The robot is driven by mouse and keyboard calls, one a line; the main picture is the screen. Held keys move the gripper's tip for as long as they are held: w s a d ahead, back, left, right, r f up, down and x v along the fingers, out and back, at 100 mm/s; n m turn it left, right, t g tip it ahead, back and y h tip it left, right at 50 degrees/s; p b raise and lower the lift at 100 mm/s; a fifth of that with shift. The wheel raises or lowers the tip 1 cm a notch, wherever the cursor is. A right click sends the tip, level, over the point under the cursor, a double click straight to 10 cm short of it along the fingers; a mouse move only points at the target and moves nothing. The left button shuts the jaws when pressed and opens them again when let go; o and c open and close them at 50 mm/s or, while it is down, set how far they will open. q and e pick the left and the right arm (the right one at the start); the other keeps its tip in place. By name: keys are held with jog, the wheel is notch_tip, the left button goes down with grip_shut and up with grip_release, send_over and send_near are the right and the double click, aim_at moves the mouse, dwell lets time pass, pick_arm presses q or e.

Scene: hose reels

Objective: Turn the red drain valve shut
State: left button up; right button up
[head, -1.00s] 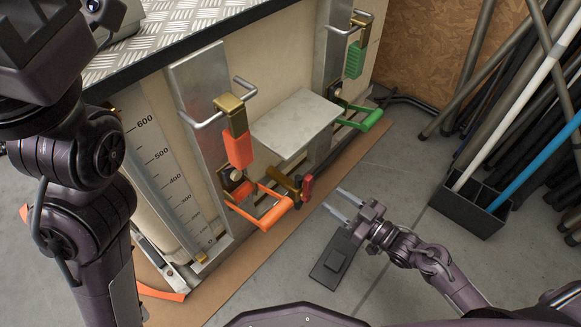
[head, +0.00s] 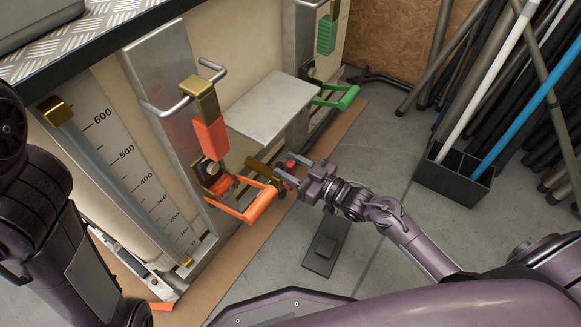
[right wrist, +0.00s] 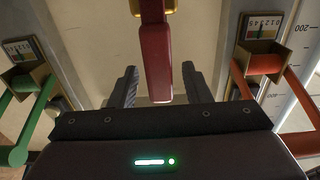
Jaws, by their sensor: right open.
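The red drain valve is a red lever on a brass body; in the right wrist view the lever (right wrist: 158,62) points down the picture from brass at the top. In the head view the red part (head: 290,164) shows small at my right gripper's tips, with brass fittings (head: 262,172) to its left. My right gripper (head: 282,168) is open. In the right wrist view its fingers stand on both sides of the lever, with gaps and no visible contact. My left arm shows at the left edge of the head view; its gripper is out of frame.
An orange handle (head: 258,205) is close left of the valve, and a green handle (head: 338,98) is behind right. A grey metal shelf (head: 268,105) juts out above. A flat dark block (head: 326,243) lies on the floor. A black pole rack (head: 455,180) stands at right.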

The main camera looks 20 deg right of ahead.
grip_shut()
